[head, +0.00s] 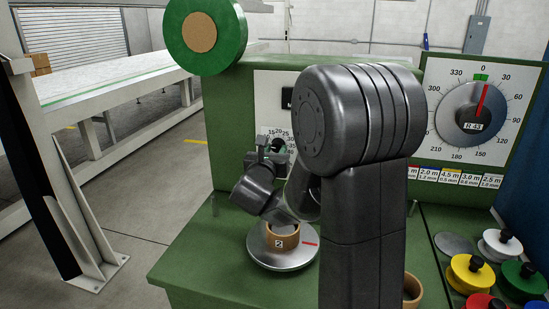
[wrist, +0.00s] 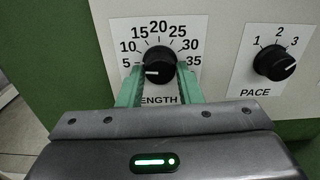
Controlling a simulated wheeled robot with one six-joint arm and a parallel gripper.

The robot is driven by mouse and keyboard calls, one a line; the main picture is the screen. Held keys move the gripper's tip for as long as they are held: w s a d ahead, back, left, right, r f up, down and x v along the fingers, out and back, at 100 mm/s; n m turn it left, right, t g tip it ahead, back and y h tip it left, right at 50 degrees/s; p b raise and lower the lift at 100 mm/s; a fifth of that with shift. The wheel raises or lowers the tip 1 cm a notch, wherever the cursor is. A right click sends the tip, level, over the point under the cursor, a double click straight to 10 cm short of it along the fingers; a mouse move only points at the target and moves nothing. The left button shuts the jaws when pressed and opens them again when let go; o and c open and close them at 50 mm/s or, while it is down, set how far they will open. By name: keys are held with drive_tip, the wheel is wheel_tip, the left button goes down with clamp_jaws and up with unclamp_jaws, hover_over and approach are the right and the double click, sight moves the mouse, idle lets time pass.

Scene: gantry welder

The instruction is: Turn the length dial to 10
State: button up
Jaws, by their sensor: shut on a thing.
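The black length dial (wrist: 160,68) is on a white panel with marks from 5 to 35. Its white pointer line points left, close to the 5 mark. My gripper (wrist: 160,75) has its two green fingers on either side of the dial and is shut on it. In the head view my gripper (head: 271,152) is at the panel, and the dial is mostly hidden behind it, with some scale numbers showing.
The black pace dial (wrist: 274,62), marked 1 to 3, is right of the length dial. A large round gauge (head: 474,108) is at the right. A cup marked 2 (head: 281,238) stands on a round plate (head: 284,263) below my arm.

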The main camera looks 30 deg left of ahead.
drive_tip(key=m+b, duration=0.1)
drive_tip(key=b, duration=0.2)
drive_tip(key=m+b, duration=0.2)
drive_tip(key=b, duration=0.1)
drive_tip(key=shift+f, duration=0.3)
drive_tip(key=shift+r+m+b, duration=0.1)
drive_tip(key=shift+m+b, duration=0.6)
drive_tip(key=shift+b, duration=0.4)
drive_tip(key=shift+r+m+b, duration=0.2)
drive_tip(key=shift+m+b, duration=0.1)
drive_tip(key=o, duration=1)
drive_tip(key=v, duration=1.4)
drive_tip(key=shift+w+a, duration=0.1)
drive_tip(key=shift+w, duration=0.1)
